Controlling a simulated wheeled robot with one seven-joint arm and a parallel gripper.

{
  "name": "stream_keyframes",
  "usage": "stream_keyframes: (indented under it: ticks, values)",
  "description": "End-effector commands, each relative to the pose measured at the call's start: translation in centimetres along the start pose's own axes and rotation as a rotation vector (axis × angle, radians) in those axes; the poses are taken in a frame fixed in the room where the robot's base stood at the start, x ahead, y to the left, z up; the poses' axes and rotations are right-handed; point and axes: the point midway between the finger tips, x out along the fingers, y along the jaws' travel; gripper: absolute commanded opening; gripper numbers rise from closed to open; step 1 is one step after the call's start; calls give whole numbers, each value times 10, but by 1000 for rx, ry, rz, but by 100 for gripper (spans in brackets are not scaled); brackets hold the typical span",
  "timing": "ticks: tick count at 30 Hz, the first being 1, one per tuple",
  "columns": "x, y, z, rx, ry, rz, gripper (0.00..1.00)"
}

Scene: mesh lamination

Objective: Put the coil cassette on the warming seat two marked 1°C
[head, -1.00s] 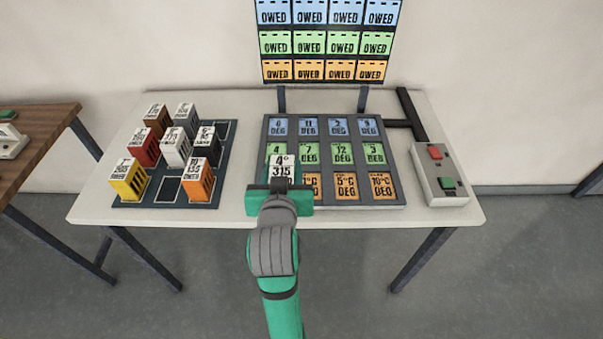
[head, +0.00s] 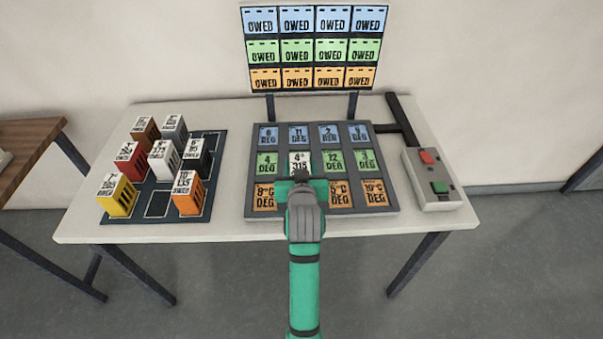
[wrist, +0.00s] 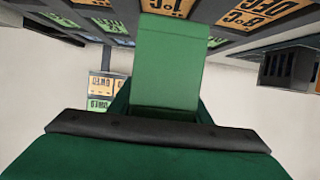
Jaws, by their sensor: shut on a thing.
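The coil cassette is a green block with a white top marked 4° 315 (head: 299,162); its green side fills the middle of the wrist view (wrist: 167,65). My gripper (head: 302,187) is shut on it, and the dark fingers show in the wrist view (wrist: 160,132). The cassette is over the second column of the seat panel (head: 391,213). The orange seat marked 1°C is mostly hidden behind my gripper in the head view; it shows beyond the cassette's end in the wrist view (wrist: 168,6). I cannot tell whether the cassette touches the panel.
Orange seat 8°C (head: 264,197) is left of my gripper, 5°C (head: 340,193) right. A dark rack (head: 157,204) with several cassettes stands at left. A button box (head: 433,178) is at right, and a board of OWED cards (head: 312,65) behind.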

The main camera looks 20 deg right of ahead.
Motion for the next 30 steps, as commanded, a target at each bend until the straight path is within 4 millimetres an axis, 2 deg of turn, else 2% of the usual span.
stream_keyframes:
  ticks: [8, 15, 29, 30]
  values:
    - [16, 6, 10, 0, 3, -1, 1]
    - [27, 7, 36, 0, 2, -2, 1]
    - [30, 7, 42, -1, 4, -2, 1]
    - [30, 7, 44, -1, 0, -2, 48]
